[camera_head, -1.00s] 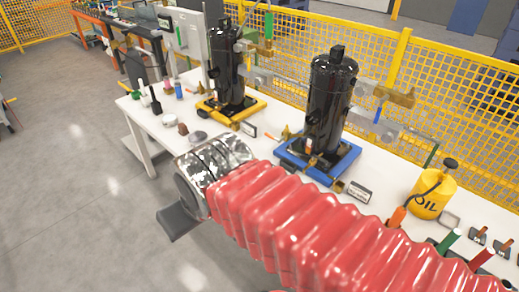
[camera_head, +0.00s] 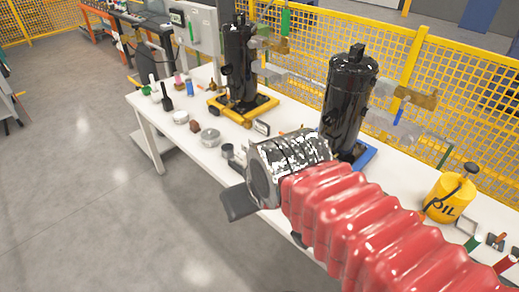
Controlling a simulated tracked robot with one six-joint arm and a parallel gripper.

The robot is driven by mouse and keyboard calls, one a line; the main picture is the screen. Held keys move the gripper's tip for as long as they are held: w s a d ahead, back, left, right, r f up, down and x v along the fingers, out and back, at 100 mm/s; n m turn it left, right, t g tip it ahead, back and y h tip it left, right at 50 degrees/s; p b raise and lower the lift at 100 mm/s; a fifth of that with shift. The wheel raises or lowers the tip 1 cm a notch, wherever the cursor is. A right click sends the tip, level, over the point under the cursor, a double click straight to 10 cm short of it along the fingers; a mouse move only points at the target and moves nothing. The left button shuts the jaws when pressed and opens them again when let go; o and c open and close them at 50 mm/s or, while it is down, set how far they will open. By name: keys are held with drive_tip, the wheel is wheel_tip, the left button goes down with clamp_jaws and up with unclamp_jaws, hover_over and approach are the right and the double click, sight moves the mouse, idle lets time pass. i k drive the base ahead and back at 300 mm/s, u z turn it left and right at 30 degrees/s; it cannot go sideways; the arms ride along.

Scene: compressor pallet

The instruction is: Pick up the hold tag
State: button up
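I cannot make out the hold tag for certain in the head view. My arm, in a red ribbed sleeve with a silvery cuff, reaches from the lower right over the white table (camera_head: 146,103). At its end, a dark flat part of my gripper (camera_head: 239,203) shows at the table's front edge. The rest of the gripper is hidden, so I cannot tell whether it is open, shut or holding anything. My arm covers part of the tabletop and most of the blue base (camera_head: 366,155) under the nearer black compressor (camera_head: 346,95).
A second black compressor (camera_head: 238,65) stands on a yellow base (camera_head: 243,108). Tins (camera_head: 210,136), brushes and small bottles lie at the table's left end. A yellow oil can (camera_head: 449,197) stands at right. Yellow mesh fence (camera_head: 440,75) runs behind; the floor (camera_head: 90,190) at left is clear.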

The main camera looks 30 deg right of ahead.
sight(251, 141)
drive_tip(key=u, duration=0.05)
drive_tip(key=i, duration=1)
drive_tip(key=z, duration=0.05)
